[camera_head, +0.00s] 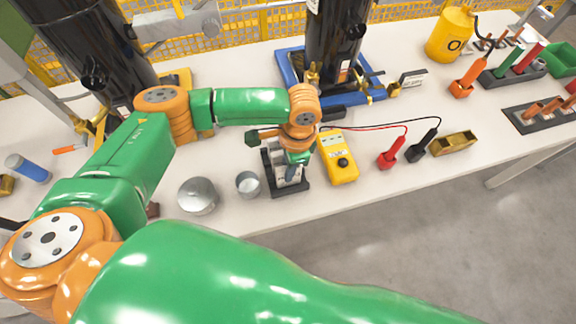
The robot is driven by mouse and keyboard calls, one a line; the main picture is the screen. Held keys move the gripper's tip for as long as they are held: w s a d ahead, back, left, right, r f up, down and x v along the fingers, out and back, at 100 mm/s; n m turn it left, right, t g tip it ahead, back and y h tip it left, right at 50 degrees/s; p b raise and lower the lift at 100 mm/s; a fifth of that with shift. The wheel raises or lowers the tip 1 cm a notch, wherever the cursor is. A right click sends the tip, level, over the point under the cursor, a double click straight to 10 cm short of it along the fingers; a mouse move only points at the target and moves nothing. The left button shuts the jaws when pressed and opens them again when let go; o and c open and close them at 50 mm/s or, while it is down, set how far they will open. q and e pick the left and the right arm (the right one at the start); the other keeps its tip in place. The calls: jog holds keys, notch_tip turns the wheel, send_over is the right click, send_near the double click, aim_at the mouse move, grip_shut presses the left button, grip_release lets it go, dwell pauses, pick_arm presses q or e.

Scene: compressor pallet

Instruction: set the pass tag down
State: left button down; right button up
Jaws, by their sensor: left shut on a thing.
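My left gripper (289,175) points down over a small black tray (274,188) near the front edge of the bench. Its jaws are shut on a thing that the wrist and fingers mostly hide. I cannot clearly make out the pass tag; the held thing may be it. Pale grey parts show around the fingers, and I cannot tell whether they touch the tray. A small dark green piece (252,138) shows left of the wrist; I cannot tell what it is. My right gripper is out of view.
A yellow meter (338,158) stands close right of the gripper, with red (388,156) and black (420,147) probes. Two metal cups (197,195) (248,184) stand to the left. A black compressor (333,40) on a blue base (288,66) stands behind.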

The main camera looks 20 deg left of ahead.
pick_arm(q)
jog(key=c, duration=1.1)
grip_release()
jog(key=shift+f, duration=0.1)
notch_tip(320, 180, up, 12)
jog(key=d, duration=0.1)
jog(key=shift+w, duration=0.4)
jog(key=shift+d, duration=0.1)
